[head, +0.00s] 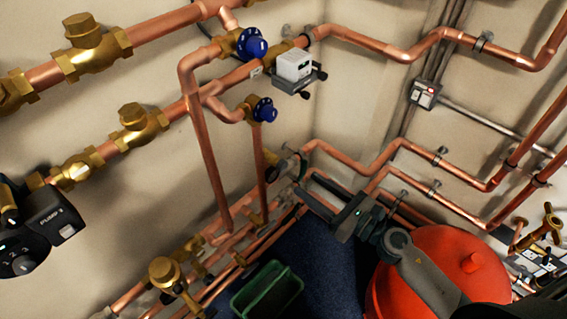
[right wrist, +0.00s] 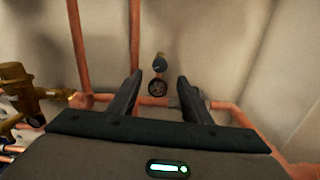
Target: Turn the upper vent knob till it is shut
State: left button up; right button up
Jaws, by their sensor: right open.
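Two round blue knobs sit on copper pipework on the wall in the head view. The upper blue knob (head: 252,43) is the larger-looking one, and the lower blue knob (head: 264,109) is below it. No label marks either as a vent, and I cannot tell how far either is turned. My right gripper (head: 307,183) is open and empty, below and to the right of both knobs. In the right wrist view, a dark round fitting (right wrist: 158,88) shows beyond the open fingers, with a small bluish part (right wrist: 160,62) above it. My left gripper is out of view.
A white meter box (head: 294,66) is right of the upper knob. Brass valves (head: 95,45) and a black pump (head: 45,225) are at left. A red vessel (head: 440,270) and a green crate (head: 267,291) stand low down. Copper pipes (head: 430,187) run behind my right arm.

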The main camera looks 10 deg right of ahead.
aim_at(285, 168)
pick_arm(q)
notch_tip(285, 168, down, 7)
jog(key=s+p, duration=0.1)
jog(key=p, duration=0.1)
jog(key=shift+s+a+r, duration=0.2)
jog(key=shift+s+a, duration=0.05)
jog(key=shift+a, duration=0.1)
pick_arm(e)
jog(key=x, duration=1)
jog(key=shift+w+a, duration=0.2)
jog(key=c, duration=1.1)
jog(key=shift+o, duration=0.2)
